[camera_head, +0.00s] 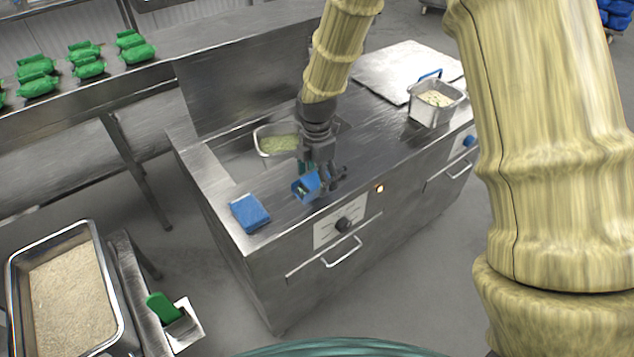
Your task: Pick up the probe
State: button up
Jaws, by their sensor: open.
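My gripper (323,177) is open, pointing down over the front edge of the steel counter. A small blue holder (309,186) stands under and just left of its fingers. Small pale and dark details show at the holder's opening, and a bit of teal shows by the left finger. I cannot tell which of these is the probe, as the gripper partly covers this spot. I cannot tell whether the fingers touch anything.
A blue folded cloth (250,213) lies left of the holder. A metal pan (262,151) with greenish food sits behind the gripper. Another metal container (432,111) stands at right. A rice tray (14,268) and a green-handled scoop (165,308) are at lower left.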

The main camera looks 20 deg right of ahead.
aim_at(317, 178)
jog(key=shift+c, duration=0.4)
jog(key=c, duration=1)
jog(key=shift+w+r+b, duration=0.1)
jog(key=shift+r+b, duration=0.3)
jog(key=shift+r, duration=0.4)
jog(key=shift+r+b, duration=0.3)
jog(key=shift+r, duration=0.6)
jog(key=s+a+r+b, duration=0.1)
jog(key=s+a+b, duration=0.15)
jog(key=s, duration=0.45)
jog(key=s+a+r+b, duration=0.1)
jog(key=s+a, duration=0.3)
jog(key=s, duration=0.3)
jog(key=r+p, duration=0.3)
jog(key=p, duration=0.1)
jog(key=r+p, duration=0.2)
jog(key=p, duration=0.1)
jog(key=shift+s+a+r, duration=0.1)
jog(key=shift+s+r, duration=0.25)
jog(key=shift+f, duration=0.15)
